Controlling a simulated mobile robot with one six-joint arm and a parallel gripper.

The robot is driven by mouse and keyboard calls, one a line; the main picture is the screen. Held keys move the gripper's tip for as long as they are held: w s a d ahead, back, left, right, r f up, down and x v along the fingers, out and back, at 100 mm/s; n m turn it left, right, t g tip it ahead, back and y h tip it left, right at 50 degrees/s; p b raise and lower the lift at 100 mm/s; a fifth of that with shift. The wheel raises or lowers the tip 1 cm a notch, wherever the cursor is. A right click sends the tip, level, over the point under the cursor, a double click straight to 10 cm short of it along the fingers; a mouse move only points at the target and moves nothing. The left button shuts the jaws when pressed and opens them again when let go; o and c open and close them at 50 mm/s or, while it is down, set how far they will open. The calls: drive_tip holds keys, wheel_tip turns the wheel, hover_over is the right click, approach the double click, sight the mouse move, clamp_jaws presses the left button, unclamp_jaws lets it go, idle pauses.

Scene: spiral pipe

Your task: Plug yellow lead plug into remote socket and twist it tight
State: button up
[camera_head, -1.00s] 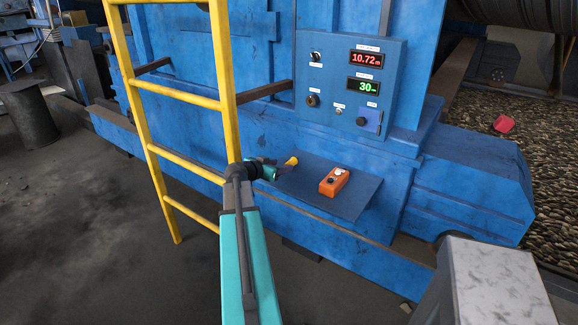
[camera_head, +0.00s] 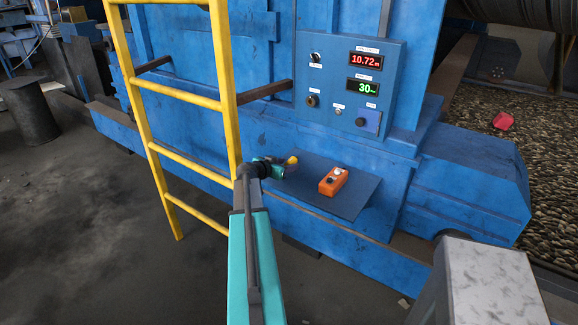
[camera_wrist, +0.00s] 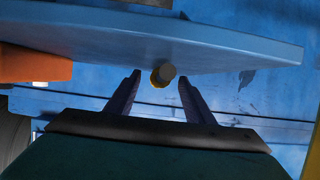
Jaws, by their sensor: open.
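The yellow lead plug (camera_head: 293,160) is at the left end of the blue shelf, just beyond my gripper (camera_head: 283,168). The fingers are spread, with a gap on each side of the plug. The orange remote (camera_head: 333,182) lies on the shelf to the right of the plug; part of it shows at the left in the wrist view (camera_wrist: 30,65). I cannot make out its socket.
The blue shelf (camera_head: 350,205) slopes out below a control panel (camera_head: 335,70) with lit displays. A yellow ladder (camera_head: 190,165) stands close to the left of my gripper. A grey box (camera_head: 485,285) is at the lower right.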

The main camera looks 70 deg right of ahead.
sight(286, 164)
drive_tip(key=c, duration=1.2)
drive_tip(key=shift+r, duration=0.2)
wheel_tip(286, 164, up, 10)
drive_tip(key=b, duration=0.3)
drive_tip(key=shift+f, duration=0.2)
idle(0.3)
